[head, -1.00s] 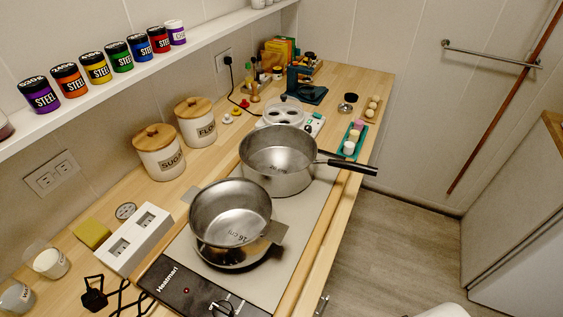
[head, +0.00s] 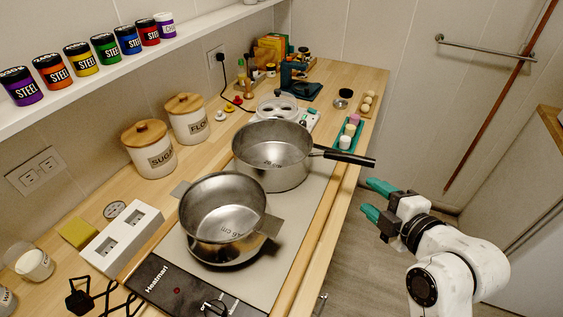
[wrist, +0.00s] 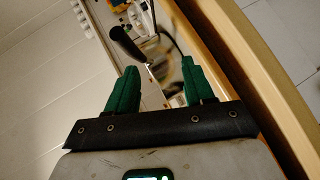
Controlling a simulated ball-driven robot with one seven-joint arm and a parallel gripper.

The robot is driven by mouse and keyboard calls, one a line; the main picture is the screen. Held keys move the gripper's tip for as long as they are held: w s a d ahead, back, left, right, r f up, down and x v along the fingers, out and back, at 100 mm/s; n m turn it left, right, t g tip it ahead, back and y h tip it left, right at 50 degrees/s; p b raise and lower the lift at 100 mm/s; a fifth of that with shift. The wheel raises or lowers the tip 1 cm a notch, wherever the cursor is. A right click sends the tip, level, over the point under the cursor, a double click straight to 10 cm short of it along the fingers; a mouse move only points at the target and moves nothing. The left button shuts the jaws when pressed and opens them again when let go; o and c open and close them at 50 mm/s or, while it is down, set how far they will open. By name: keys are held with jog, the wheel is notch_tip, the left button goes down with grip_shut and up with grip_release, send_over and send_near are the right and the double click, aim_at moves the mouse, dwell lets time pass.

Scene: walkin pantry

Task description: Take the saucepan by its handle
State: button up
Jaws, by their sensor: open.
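The steel saucepan (head: 272,155) stands at the back of the hob, with its long black-gripped handle (head: 350,158) pointing right past the counter's front edge. The handle also shows in the wrist view (wrist: 127,44), beyond my fingertips and left of centre. My gripper (head: 375,201) has green fingers, is open and empty, and is over the floor side of the counter, below and right of the handle end in the picture. It is apart from the handle. In the wrist view, my gripper (wrist: 158,85) shows a clear gap between its fingers.
A second steel pot (head: 222,215) with two flat side grips sits on the front of the hob (head: 285,250). A teal tray (head: 341,147) with small cups lies beyond the handle. The counter's edge (head: 318,250) runs beside my arm. The floor there is clear.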

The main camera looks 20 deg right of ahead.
aim_at(352, 161)
jog(key=shift+n+t, duration=0.7)
jog(key=shift+n, duration=0.1)
jog(key=w, duration=0.2)
jog(key=w+r, duration=0.1)
jog(key=w, duration=0.1)
jog(key=w+d+p, duration=0.1)
jog(key=w, duration=0.1)
jog(key=shift+w+r, duration=0.2)
jog(key=shift+r, duration=0.15)
jog(key=p+x, duration=0.1)
jog(key=x, duration=0.3)
jog(key=shift+a+r+p, duration=0.1)
jog(key=shift+r+p, duration=0.1)
jog(key=shift+p, duration=0.15)
jog(key=shift+w+f, duration=0.25)
jog(key=shift+w, duration=0.4)
grip_shut()
